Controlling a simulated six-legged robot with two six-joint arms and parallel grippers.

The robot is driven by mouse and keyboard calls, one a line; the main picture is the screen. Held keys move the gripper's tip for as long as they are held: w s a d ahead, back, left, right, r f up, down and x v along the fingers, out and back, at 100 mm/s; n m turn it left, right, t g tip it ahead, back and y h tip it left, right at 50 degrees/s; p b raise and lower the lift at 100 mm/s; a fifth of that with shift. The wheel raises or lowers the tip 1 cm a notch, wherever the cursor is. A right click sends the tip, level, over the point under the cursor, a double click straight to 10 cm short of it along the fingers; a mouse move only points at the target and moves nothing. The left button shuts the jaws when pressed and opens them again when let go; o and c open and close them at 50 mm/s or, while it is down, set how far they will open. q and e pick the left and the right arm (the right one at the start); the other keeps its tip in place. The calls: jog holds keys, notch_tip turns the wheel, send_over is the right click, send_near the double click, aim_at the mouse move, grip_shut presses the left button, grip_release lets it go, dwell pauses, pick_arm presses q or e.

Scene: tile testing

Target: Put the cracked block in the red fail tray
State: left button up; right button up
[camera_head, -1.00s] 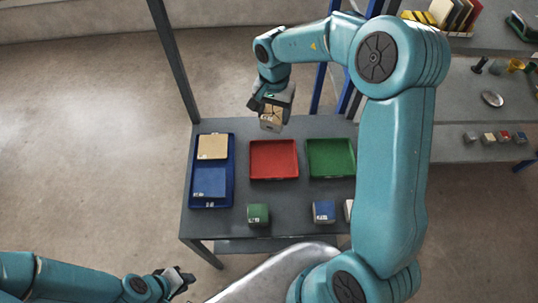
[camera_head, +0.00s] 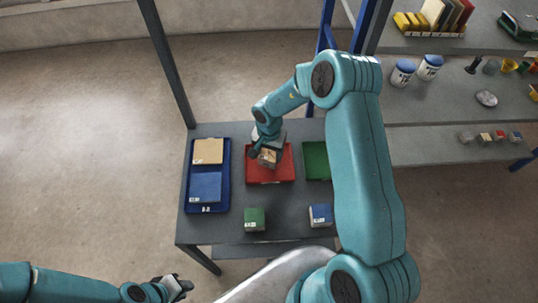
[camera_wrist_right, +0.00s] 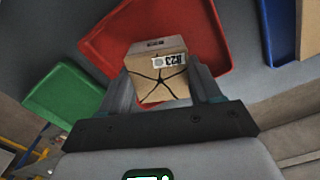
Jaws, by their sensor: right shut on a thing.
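The cracked block (camera_wrist_right: 158,72) is tan, with dark cracks spreading over its face and a white label reading B23. It also shows in the head view (camera_head: 267,158). My right gripper (camera_head: 267,150) is shut on it, with a finger on each side in the right wrist view (camera_wrist_right: 163,85). The block is over the red fail tray (camera_head: 283,174); I cannot tell if it touches the tray floor. The red tray also shows behind the block in the wrist view (camera_wrist_right: 110,45). My left gripper (camera_head: 180,286) is at the bottom left, away from the table; its jaw state is unclear.
A green tray (camera_head: 316,160) stands right of the red one, partly hidden by my right arm. A blue tray (camera_head: 224,190) with tan and blue tiles is at left. A green block (camera_head: 254,219) and a blue block (camera_head: 320,214) sit nearer the front. Shelves (camera_head: 445,146) stand at right.

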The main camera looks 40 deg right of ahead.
aim_at(269, 154)
jog(key=shift+f, duration=0.95)
jog(key=o, duration=1)
jog(key=shift+s+f, duration=0.1)
jog(key=shift+a, duration=0.1)
notch_tip(269, 154, up, 12)
jog(key=shift+r, duration=0.15)
